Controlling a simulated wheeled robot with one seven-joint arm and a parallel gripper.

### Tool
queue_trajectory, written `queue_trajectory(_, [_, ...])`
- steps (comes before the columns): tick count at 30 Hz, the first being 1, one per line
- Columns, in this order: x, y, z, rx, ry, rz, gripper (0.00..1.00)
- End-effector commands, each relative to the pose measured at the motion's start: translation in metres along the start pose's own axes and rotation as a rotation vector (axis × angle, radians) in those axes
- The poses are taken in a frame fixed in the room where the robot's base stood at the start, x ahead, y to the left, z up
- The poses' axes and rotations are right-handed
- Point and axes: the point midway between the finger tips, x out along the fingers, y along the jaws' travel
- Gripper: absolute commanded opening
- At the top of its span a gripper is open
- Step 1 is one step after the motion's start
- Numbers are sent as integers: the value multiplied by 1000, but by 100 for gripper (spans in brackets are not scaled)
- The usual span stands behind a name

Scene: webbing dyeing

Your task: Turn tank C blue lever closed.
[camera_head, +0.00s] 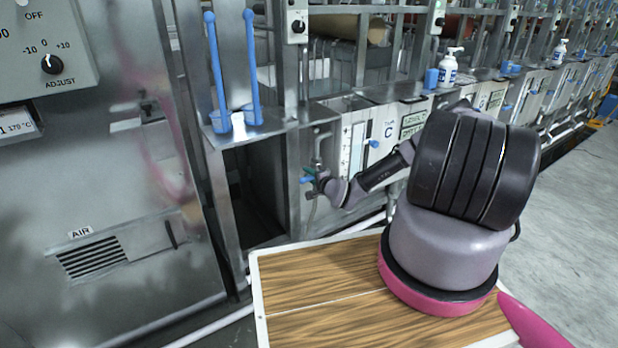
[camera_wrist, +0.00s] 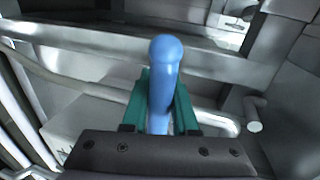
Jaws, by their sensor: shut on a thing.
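The blue lever (camera_wrist: 165,75) stands between the green fingers of my gripper (camera_wrist: 160,105) in the wrist view, its rounded end beyond the fingertips. My gripper is shut on it. In the head view my gripper (camera_head: 318,178) is at the pipe valve below and left of the "C" label on the tank C panel (camera_head: 388,130). A small blue part of the lever (camera_head: 306,180) shows at the left of the fingers. The rest of the lever and its valve body are largely hidden by my gripper.
Two tall blue handles (camera_head: 234,118) stand on a steel ledge at left. A steel cabinet (camera_head: 100,190) fills the left side. A wood-topped surface (camera_head: 315,290) lies in front. Pump bottles (camera_head: 448,70) stand along the tank row. Grey floor at right is open.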

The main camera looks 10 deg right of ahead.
Motion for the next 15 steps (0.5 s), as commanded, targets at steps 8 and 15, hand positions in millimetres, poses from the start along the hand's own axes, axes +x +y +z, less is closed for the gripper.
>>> queue_trajectory(8, [-1,-4,1,55,-11,-1,0])
queue_trajectory(15, [-1,-4,1,60,-13,-1,0])
